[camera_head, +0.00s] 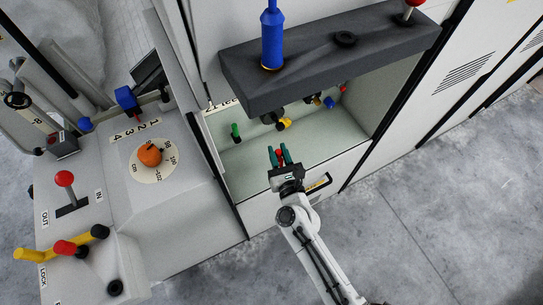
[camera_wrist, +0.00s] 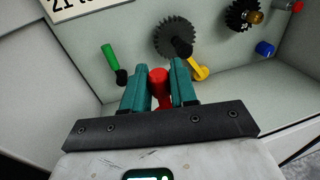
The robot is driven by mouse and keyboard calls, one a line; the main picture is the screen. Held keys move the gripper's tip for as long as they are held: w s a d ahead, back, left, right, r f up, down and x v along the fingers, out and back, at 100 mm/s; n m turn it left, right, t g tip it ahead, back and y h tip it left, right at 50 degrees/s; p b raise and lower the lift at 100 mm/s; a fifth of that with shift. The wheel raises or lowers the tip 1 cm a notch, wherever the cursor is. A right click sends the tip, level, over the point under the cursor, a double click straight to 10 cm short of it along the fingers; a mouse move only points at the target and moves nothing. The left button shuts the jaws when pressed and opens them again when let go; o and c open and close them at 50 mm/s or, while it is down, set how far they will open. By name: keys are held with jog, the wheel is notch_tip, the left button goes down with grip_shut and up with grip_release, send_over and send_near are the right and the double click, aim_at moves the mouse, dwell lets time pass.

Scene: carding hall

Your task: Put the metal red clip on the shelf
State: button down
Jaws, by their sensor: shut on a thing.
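My gripper (camera_head: 281,157) reaches into the opening of a pale recess. Its teal fingers, also in the wrist view (camera_wrist: 160,88), are shut on a red thing (camera_wrist: 158,86), which looks like the red clip. It shows as a small red spot between the fingers in the head view (camera_head: 279,157). Its lower part is hidden by the fingers and the dark gripper bar. The pale recess floor (camera_head: 262,154) spreads around and beyond the fingers. A dark grey ledge (camera_head: 310,65) juts out above the recess. I cannot tell which surface is the shelf.
In the recess are a green-handled tool (camera_wrist: 110,58), a dark toothed wheel (camera_wrist: 172,36), a yellow piece (camera_wrist: 197,70), a blue piece (camera_wrist: 264,48) and another dark gear (camera_wrist: 238,16). On the left stands a control panel with an orange knob (camera_head: 149,155) and red-knobbed lever (camera_head: 65,179).

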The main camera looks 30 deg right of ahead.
jog(key=shift+w+a+f+b, duration=0.2)
jog(key=shift+w+f, duration=0.3)
jog(key=shift+f, duration=0.65)
jog(key=shift+w+a+f+b, duration=0.1)
jog(key=shift+w+f+b, duration=0.3)
jog(key=shift+f, duration=0.7)
jog(key=shift+w+a+f+b, duration=0.15)
jog(key=shift+w+f, duration=0.45)
jog(key=shift+f, duration=0.55)
jog(key=shift+f, duration=0.25)
jog(key=c, duration=0.9)
grip_release()
jog(key=shift+r, duration=0.1)
jog(key=shift+r, duration=0.1)
jog(key=shift+s, duration=0.1)
jog(key=shift+b+v, duration=1.4)
jog(key=shift+v, duration=4.5)
